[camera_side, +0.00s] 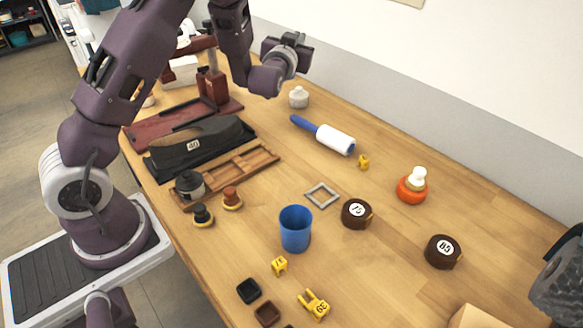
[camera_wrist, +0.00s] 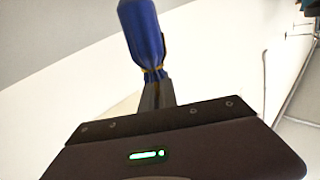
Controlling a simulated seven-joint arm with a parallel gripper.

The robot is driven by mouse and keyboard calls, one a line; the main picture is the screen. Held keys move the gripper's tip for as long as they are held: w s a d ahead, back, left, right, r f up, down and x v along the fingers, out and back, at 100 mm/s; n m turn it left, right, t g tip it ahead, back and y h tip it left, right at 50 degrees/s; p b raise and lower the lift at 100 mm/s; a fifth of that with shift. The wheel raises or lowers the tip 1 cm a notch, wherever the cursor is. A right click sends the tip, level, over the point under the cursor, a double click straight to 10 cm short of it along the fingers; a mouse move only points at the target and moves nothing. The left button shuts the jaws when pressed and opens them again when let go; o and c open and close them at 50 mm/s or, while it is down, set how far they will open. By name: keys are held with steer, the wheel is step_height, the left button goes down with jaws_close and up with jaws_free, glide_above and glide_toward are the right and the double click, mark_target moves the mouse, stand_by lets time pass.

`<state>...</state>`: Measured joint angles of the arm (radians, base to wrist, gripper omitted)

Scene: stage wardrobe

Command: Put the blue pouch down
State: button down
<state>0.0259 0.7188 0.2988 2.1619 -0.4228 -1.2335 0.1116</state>
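The blue pouch (camera_wrist: 141,32) shows in the wrist view, a narrow blue shape tied with a gold cord near its gathered neck. My gripper (camera_wrist: 156,92) is shut on the neck, and the pouch extends beyond the fingertips, toward the top of the picture. Behind it are only pale wall and grey surfaces. In the side view my gripper (camera_side: 298,40) is raised well above the far part of the wooden table, near the wall. I cannot make out the pouch in the side view.
The wooden table (camera_side: 375,262) holds a blue cup (camera_side: 295,230), a blue-handled lint roller (camera_side: 325,135), a square frame (camera_side: 321,195), two dark round tapes (camera_side: 356,213) and an orange bottle (camera_side: 412,187). A wooden tray (camera_side: 245,165) lies left.

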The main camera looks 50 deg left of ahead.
steer(key=s+d+f+m+t+h, duration=0.1)
steer(key=s+d+m+h, duration=0.35)
steer(key=d+h, duration=0.45)
steer(key=s+d+f+m+t+h, duration=0.1)
steer(key=s+d+f+m+h, duration=0.1)
steer(key=s+d+m+h, duration=0.5)
steer(key=s+f+m+g+h, duration=0.3)
steer(key=s+m+g+h, duration=0.4)
steer(key=s+g+h, duration=0.35)
step_height(320, 180, down, 10)
steer(key=shift+s+a, duration=0.3)
steer(key=shift+a, duration=0.1)
steer(key=shift+f+h, duration=0.25)
